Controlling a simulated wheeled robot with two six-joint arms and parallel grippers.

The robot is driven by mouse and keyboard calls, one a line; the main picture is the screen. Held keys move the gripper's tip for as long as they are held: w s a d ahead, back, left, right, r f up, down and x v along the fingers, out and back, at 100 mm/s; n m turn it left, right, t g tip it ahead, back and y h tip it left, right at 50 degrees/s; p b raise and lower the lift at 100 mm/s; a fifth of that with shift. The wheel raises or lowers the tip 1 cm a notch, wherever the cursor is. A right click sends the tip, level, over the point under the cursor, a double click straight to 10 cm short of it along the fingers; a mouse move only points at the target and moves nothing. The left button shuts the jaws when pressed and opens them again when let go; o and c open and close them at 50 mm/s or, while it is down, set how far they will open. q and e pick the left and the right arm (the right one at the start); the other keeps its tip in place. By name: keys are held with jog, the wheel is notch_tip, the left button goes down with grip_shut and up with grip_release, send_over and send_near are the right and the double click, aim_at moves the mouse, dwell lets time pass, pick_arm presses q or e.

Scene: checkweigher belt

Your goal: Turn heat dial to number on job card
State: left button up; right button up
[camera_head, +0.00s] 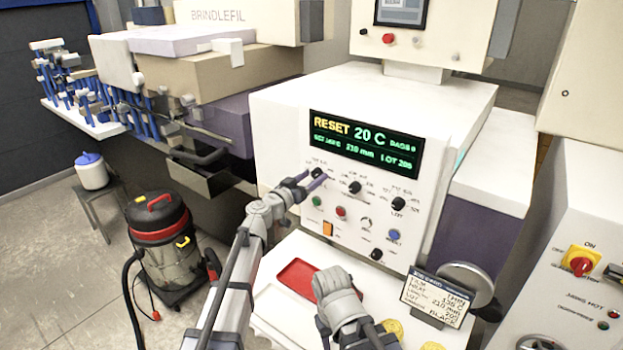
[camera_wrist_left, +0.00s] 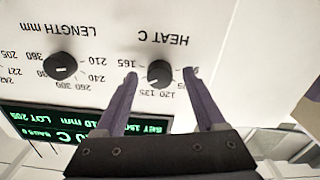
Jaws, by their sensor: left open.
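The heat dial (camera_head: 316,172) is a small black knob at the left of the white panel's upper dial row, below the green display. It shows larger, upside down, in the left wrist view (camera_wrist_left: 159,73) under the label HEAT C. My left gripper (camera_head: 311,183) is open, with its purple-grey fingers (camera_wrist_left: 160,74) on either side of this dial; I cannot tell whether they touch it. The job card (camera_head: 437,298) stands at the panel's lower right; its heat line seems to read 135 C. My right gripper (camera_head: 333,283) is low in front of the panel; its fingers are not clear.
The display (camera_head: 366,146) reads RESET 20 C. The length dial (camera_wrist_left: 60,66) sits beside the heat dial. Buttons and another dial (camera_head: 398,203) are close by. A red tray (camera_head: 297,277) lies on the white shelf below. A vacuum cleaner (camera_head: 168,243) stands on the floor.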

pick_arm(q)
jog(key=shift+c, duration=0.2)
grip_shut()
dwell(0.3)
